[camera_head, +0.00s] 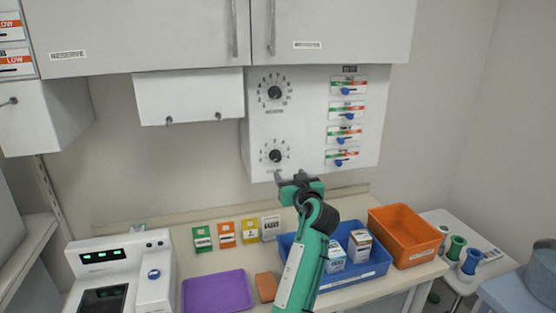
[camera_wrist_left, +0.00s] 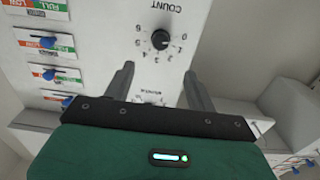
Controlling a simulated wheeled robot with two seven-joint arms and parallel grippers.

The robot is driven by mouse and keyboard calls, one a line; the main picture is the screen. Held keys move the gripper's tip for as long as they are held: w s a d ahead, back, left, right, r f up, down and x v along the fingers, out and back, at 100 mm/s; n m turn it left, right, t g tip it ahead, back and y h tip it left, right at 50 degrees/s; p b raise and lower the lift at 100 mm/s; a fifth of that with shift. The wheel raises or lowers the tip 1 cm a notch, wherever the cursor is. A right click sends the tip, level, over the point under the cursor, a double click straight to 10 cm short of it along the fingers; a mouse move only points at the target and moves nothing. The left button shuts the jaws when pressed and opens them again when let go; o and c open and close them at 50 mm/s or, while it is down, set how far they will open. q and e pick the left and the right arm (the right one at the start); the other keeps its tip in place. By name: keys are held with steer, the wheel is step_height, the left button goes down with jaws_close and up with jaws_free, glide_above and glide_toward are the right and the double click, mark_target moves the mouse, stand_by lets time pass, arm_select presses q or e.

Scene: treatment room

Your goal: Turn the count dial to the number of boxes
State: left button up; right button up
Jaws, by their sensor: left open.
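The count dial (camera_head: 277,156) is the lower black knob on the white wall panel (camera_head: 305,110), with numbers around it. In the left wrist view, which is upside down, the count dial (camera_wrist_left: 160,39) shows with its COUNT label; I cannot read its setting surely. My left gripper (camera_head: 290,178) is open and empty, just below and right of that dial in the head view. Its two fingers also show in the wrist view (camera_wrist_left: 158,75), apart from the knob. White boxes (camera_head: 335,259) (camera_head: 360,243) stand in a blue tray (camera_head: 345,283), partly hidden by my arm.
Another dial (camera_head: 274,93) sits above, with blue sliders (camera_head: 346,116) to the right. Coloured cards (camera_head: 227,234) stand at the counter's back. A purple tray (camera_head: 218,291), an orange bin (camera_head: 405,235) and a white device (camera_head: 120,270) stand on the counter.

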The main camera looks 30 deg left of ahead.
mark_target(277, 159)
arm_select(q)
steer(key=p+x, duration=0.4)
steer(key=x, duration=0.7)
steer(key=shift+w+a+r+p, duration=0.1)
steer(key=shift+w+a+p, duration=0.1)
steer(key=shift+a+p, duration=0.15)
steer(key=shift+w+a, duration=0.4)
steer(key=shift+c, duration=0.3)
steer(key=c, duration=0.7)
steer(key=shift+c, duration=1.2)
